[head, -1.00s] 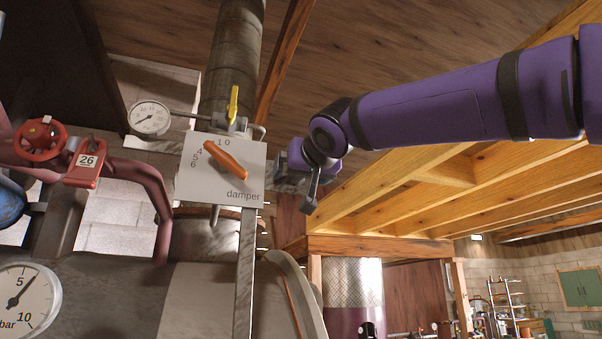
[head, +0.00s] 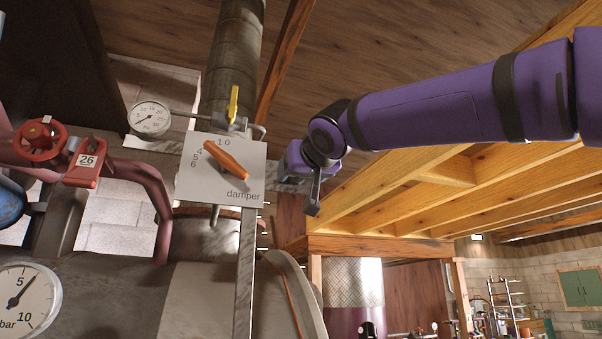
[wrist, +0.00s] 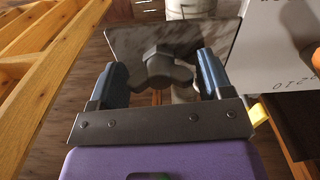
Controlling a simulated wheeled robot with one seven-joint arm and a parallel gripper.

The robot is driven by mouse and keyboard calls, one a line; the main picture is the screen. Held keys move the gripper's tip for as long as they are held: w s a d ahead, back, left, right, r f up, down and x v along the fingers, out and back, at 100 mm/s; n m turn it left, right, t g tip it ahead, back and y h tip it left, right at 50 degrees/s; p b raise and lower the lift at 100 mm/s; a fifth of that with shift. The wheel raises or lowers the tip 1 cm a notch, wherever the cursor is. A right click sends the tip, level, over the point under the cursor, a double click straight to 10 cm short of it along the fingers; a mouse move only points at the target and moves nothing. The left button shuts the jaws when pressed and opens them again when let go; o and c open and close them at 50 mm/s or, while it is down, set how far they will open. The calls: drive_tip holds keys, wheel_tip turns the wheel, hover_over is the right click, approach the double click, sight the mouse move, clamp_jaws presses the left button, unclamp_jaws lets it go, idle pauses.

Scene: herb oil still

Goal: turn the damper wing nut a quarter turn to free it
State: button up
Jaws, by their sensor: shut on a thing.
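The damper wing nut (wrist: 166,70) is dark grey, with a hub and wings, in front of a streaked metal plate (wrist: 217,38) in the wrist view. My gripper (wrist: 163,74) has its blue-grey fingers on either side of the nut, shut on it. In the head view my wrist hides the nut, just right of the white damper plate (head: 250,165). That plate has an orange pointer (head: 226,160) slanting from upper left to lower right, with printed numbers to its upper left.
A yellow lever (head: 233,104) stands above the damper plate, near a round gauge (head: 149,118). A red handwheel (head: 40,140) and a red tag marked 26 (head: 86,161) are at left. Wooden beams (head: 400,190) run below my arm at right.

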drive_tip(key=n, duration=0.8)
drive_tip(key=shift+n, duration=0.3)
drive_tip(key=n, duration=0.4)
drive_tip(key=shift+a+f, duration=0.1)
drive_tip(key=shift+n, duration=2.3)
drive_tip(key=shift+f, duration=0.1)
drive_tip(key=o, duration=0.9)
drive_tip(key=shift+s, duration=0.1)
